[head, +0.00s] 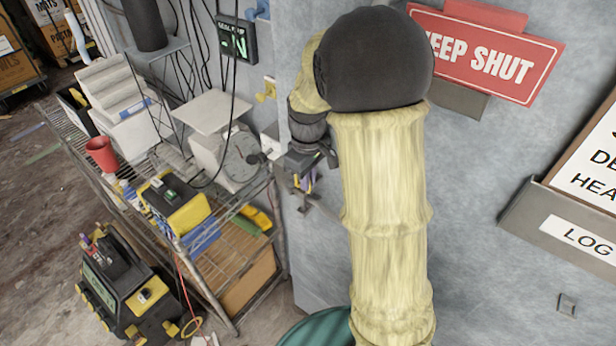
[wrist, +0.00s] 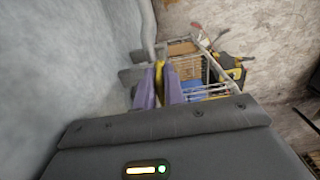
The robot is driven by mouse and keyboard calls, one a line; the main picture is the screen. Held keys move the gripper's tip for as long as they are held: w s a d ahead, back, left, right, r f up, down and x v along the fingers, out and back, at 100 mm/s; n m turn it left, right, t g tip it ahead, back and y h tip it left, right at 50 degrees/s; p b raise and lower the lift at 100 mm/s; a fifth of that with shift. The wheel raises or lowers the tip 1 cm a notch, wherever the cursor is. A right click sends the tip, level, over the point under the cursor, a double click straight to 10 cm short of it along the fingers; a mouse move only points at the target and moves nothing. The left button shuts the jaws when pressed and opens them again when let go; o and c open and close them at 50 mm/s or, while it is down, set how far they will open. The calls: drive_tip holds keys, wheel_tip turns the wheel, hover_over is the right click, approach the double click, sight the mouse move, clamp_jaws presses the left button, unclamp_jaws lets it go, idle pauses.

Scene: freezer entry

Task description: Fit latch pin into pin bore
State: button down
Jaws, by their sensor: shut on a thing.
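My gripper (head: 305,180) is close to the grey wall, at the end of my arm in its pale yellow cover. In the wrist view its two purple fingers (wrist: 160,84) are shut on a slim yellow piece, seemingly the latch pin (wrist: 160,70). The pin's far end is hard to make out. A grey bracket (wrist: 131,75) stands out from the wall just left of the fingers and may carry the pin bore. The bore itself does not show. I cannot tell whether the pin touches the bracket.
A wire shelf (head: 205,250) with a scale (head: 228,155), a red cup (head: 101,153) and a yellow-black box (head: 175,203) stands left of the gripper. A red sign (head: 485,55) and a log holder (head: 560,225) are on the wall at right.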

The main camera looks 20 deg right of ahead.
drive_tip(key=shift+f, duration=0.15)
drive_tip(key=c, duration=1.4)
unclamp_jaws()
drive_tip(key=shift+r, duration=0.2)
wheel_tip(320, 180, up, 17)
drive_tip(key=b, duration=0.2)
drive_tip(key=shift+b, duration=0.4)
